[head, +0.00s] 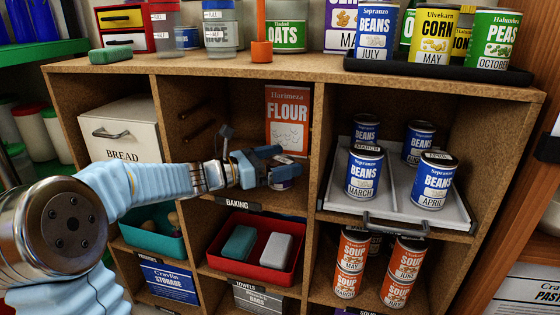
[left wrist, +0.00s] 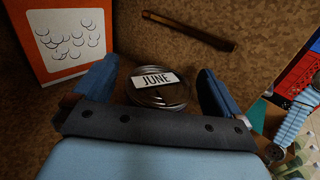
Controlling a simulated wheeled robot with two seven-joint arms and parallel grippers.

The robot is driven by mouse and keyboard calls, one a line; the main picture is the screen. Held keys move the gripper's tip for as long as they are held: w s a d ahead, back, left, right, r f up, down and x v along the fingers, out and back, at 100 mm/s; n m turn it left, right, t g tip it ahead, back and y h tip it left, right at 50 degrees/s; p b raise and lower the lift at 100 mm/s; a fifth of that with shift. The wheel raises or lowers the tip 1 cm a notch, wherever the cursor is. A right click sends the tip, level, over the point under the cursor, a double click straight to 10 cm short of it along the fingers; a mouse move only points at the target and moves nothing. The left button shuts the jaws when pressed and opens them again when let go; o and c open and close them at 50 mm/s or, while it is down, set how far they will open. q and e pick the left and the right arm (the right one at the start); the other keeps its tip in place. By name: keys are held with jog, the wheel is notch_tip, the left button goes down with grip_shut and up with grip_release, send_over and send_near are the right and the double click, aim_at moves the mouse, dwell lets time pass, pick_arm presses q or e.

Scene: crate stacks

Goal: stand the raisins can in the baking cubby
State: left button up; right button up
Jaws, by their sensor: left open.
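A can (head: 283,184) with a partly seen purple-and-white label is in the baking cubby, whose front edge bears the BAKING label (head: 238,204). It looks upright on the cubby floor, in front of the flour box. Its name is mostly hidden by my gripper, so I cannot read whether it says raisins. In the left wrist view its lid (left wrist: 158,92) reads JUNE. My left gripper (head: 276,163) reaches into the cubby and is open, with one blue finger on each side of the can. I cannot tell if the fingers touch it. My right gripper is not in view.
An orange flour box (head: 288,118) stands at the cubby's back right; it also shows in the left wrist view (left wrist: 68,38). A bread bin (head: 122,135) fills the left cubby; bean cans on a grey tray (head: 385,206) fill the right one.

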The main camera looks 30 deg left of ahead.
pick_arm(q)
jog(key=v, duration=1.2)
